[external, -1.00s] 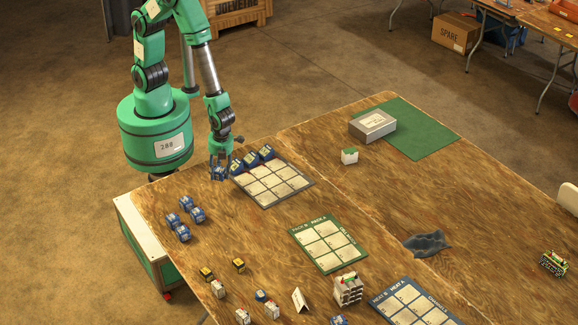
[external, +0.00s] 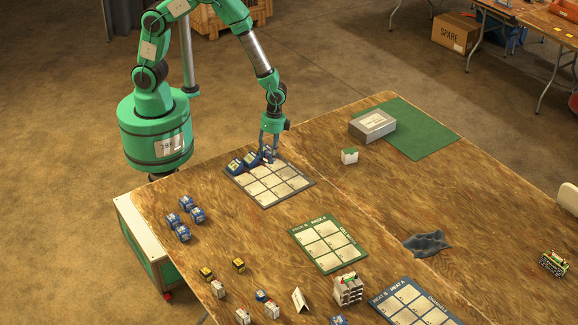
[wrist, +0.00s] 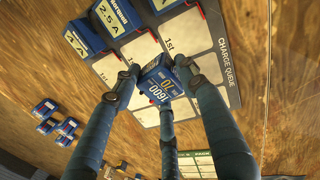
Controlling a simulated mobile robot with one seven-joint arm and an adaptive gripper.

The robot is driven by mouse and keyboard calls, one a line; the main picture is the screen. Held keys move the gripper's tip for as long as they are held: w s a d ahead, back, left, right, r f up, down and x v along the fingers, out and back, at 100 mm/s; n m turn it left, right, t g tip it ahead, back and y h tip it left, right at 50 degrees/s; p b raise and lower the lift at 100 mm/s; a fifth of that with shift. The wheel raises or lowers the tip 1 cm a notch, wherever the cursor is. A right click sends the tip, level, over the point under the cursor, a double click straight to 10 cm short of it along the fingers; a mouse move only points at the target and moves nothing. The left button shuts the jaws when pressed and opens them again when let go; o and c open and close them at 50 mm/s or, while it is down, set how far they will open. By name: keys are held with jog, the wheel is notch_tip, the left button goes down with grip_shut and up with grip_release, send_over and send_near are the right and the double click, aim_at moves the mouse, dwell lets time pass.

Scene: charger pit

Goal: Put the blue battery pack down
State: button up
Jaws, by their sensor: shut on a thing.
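My gripper (external: 268,155) is shut on a blue battery pack (wrist: 160,86), with fingers on both sides of it. Its label reads 1600 and 70 in the wrist view. The pack is over the upper part of the charge queue board (wrist: 231,66), near the first-row cells marked 1st. The board also shows in the external view (external: 264,203). I cannot tell whether the pack touches the board. Blue chargers (wrist: 112,17) marked 2.5A and 4A stand along the board's back edge. In the external view the fingers largely hide the pack.
Several blue packs (external: 182,233) stand on the table left of the board. A green pack board (external: 328,248) lies in front, with small yellow and white items nearer the front edge. Bare wood surrounds the board.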

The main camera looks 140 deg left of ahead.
jog(key=s+a+n, duration=0.1)
jog(key=a+n, duration=0.1)
jog(key=a, duration=0.2)
jog(key=s+a+n, duration=0.1)
jog(key=a+n, duration=0.1)
jog(key=a, duration=0.2)
jog(key=s+a+n+t, duration=0.1)
jog(key=s+a+n, duration=0.1)
jog(key=a, duration=0.2)
jog(key=shift+a+f+n, duration=0.15)
jog(key=shift+a+n, duration=0.05)
jog(key=shift+n, duration=0.1)
jog(key=s+a+n, duration=0.2)
jog(key=s+a, duration=0.1)
jog(key=a, duration=0.2)
jog(key=s+a+n+y, duration=0.1)
jog(key=s+a+n, duration=0.2)
jog(key=a, duration=0.1)
jog(key=s+a+n, duration=0.3)
jog(key=a, duration=0.2)
jog(key=shift+s+a+f+t+y, duration=0.25)
jog(key=shift+s+a+t+y, duration=0.05)
jog(key=shift+s+a, duration=0.1)
jog(key=shift+d, duration=0.1)
jog(key=b, duration=0.2)
send_over(336, 135)
jog(key=shift+s+f, duration=0.35)
jog(key=shift+f, duration=0.4)
jog(key=shift+f, duration=0.1)
